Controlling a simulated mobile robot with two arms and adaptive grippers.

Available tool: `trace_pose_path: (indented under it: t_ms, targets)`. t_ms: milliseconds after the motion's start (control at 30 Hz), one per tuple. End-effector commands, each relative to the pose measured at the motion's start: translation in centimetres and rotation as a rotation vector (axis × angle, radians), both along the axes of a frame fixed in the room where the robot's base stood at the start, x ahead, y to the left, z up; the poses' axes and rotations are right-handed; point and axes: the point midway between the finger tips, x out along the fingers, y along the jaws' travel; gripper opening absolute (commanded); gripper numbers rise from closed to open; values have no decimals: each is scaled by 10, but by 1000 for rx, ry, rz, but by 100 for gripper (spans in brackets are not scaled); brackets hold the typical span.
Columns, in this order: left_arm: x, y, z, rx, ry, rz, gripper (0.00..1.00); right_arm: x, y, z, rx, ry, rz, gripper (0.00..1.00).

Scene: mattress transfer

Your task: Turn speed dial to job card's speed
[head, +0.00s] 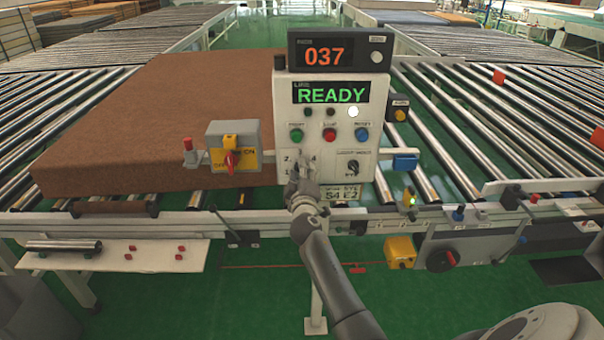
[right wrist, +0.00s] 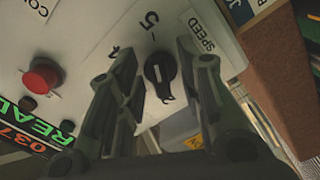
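The white control panel (head: 377,95) stands at the centre of the head view with a lit READY display (head: 331,94). The black speed dial (right wrist: 159,70) shows in the right wrist view beside a SPEED label (right wrist: 205,36) and a printed 5. It bears a small white mark; I cannot tell its setting for sure. My right gripper (head: 302,165) is open in front of the panel, its fingers either side of the dial (right wrist: 160,52) and apart from it. It hides the dial in the head view. A card (head: 341,194) at the panel's lower edge reads roughly "S4 E2". My left gripper is out of view.
A second black knob (head: 353,168) sits right of the gripper. Green, red and blue buttons (head: 329,135) are above. Rollers lie both sides.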

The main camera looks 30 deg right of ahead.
Motion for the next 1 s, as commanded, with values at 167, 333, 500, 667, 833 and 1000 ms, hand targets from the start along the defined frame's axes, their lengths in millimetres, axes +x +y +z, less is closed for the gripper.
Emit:
trace_pose_path:
  t_ms: [167,333,500,667,833,1000]
  targets:
    - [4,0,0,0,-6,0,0,0,0,0,0,0,0,18]
    - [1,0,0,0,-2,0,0,0,0,0,0,0,0,0]
    - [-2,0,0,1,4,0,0,0,0,0,-2,1,0,0]
    - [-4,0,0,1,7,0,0,0,0,0,-24,14,1,0]
    - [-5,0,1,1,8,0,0,0,0,1,-86,52,1,0]
    - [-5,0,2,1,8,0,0,0,0,2,-195,119,1,0]
